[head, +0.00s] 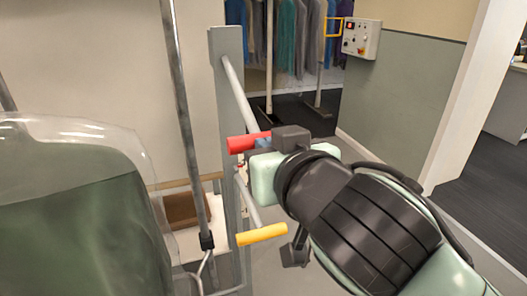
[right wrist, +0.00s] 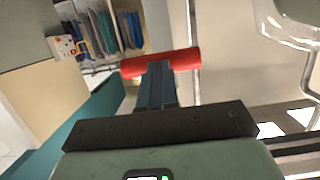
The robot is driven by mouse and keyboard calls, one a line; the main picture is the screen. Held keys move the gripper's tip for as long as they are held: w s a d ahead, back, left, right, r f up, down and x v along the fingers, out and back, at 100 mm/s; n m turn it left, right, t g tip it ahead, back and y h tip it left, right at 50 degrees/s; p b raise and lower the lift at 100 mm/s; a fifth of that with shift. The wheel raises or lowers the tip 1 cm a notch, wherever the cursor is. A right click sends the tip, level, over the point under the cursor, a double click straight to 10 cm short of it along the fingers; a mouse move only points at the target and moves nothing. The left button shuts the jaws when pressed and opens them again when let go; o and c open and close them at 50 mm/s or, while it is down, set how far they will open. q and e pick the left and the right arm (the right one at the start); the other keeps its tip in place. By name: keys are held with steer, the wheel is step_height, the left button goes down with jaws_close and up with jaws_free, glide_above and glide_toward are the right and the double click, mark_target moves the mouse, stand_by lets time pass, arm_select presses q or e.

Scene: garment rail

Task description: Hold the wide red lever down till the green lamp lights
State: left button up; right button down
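The wide red lever (head: 241,143) sticks out from a grey post in the head view. It lies across the middle of the right wrist view (right wrist: 187,60). My right gripper (head: 264,143) is at the lever's right end in the head view. In the right wrist view its fingers (right wrist: 157,80) are together, with no gap seen, and their tips overlap the lever. I cannot tell whether they touch it. A control box (head: 361,38) on the back wall has small coloured spots; no lit green lamp can be made out. My left gripper is out of view.
A yellow lever (head: 262,234) sits below the red one, near my right wrist. The grey post (head: 229,95) stands just left of the levers. A clear-covered garment (head: 75,215) fills the left foreground. Hanging clothes (head: 300,35) are at the back. Open floor (head: 490,190) lies right.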

steer(key=shift+s+d+r+p, duration=0.15)
steer(key=shift+s+r+p, duration=0.1)
steer(key=shift+r, duration=0.2)
steer(key=shift+s+d+r+p, duration=0.15)
steer(key=shift+s+r, duration=0.1)
steer(key=shift+r, duration=0.2)
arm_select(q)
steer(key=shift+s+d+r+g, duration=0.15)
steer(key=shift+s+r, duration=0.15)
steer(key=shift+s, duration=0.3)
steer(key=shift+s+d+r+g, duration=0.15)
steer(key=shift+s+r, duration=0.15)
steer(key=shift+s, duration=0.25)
arm_select(e)
steer(key=f+v, duration=0.1)
steer(key=v, duration=0.9)
steer(key=shift+s, duration=0.3)
